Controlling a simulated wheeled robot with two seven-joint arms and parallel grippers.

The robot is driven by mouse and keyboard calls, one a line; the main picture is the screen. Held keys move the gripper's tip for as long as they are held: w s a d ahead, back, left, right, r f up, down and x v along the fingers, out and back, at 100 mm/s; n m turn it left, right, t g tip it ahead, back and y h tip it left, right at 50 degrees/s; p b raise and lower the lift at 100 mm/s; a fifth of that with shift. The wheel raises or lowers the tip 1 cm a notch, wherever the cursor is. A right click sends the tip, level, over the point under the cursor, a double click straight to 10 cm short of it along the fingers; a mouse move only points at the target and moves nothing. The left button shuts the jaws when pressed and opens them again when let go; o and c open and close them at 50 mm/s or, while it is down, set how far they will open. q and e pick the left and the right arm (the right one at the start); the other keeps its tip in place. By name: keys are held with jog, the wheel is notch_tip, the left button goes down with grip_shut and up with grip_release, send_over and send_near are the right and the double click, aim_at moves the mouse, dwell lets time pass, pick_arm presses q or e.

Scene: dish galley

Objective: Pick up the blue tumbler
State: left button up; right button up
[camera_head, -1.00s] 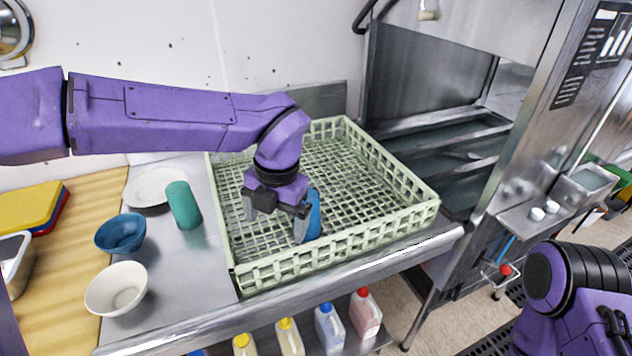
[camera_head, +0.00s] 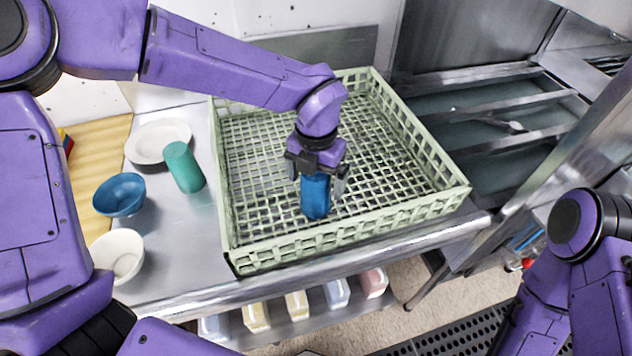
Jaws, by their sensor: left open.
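The blue tumbler (camera_head: 316,198) stands in the pale green dish rack (camera_head: 448,203), towards its front. My left gripper (camera_head: 316,185) points down over the tumbler, with its fingers on either side of it. The jaws are open, and the gripper hides the tumbler's top. I cannot tell whether a finger touches it. My right arm shows at the lower right, but its gripper is out of view.
A teal tumbler (camera_head: 184,167), white plate (camera_head: 157,141), blue bowl (camera_head: 120,195) and white bowl (camera_head: 117,256) stand left of the rack. Several jugs sit on the shelf below. A steel dishwasher (camera_head: 500,110) stands at the right. The rest of the rack looks empty.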

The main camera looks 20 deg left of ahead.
pick_arm(q)
jog(key=shift+w+f, duration=0.35)
jog(key=shift+f, duration=0.4)
jog(key=shift+s+a+r, duration=0.1)
jog(key=shift+s+r, duration=0.05)
jog(key=shift+s, duration=0.15)
jog(key=shift+s+r, duration=0.1)
jog(key=shift+s, duration=0.1)
jog(key=shift+c, duration=0.9)
jog(key=shift+w, duration=0.1)
jog(key=c, duration=1)
jog(key=shift+o, duration=0.2)
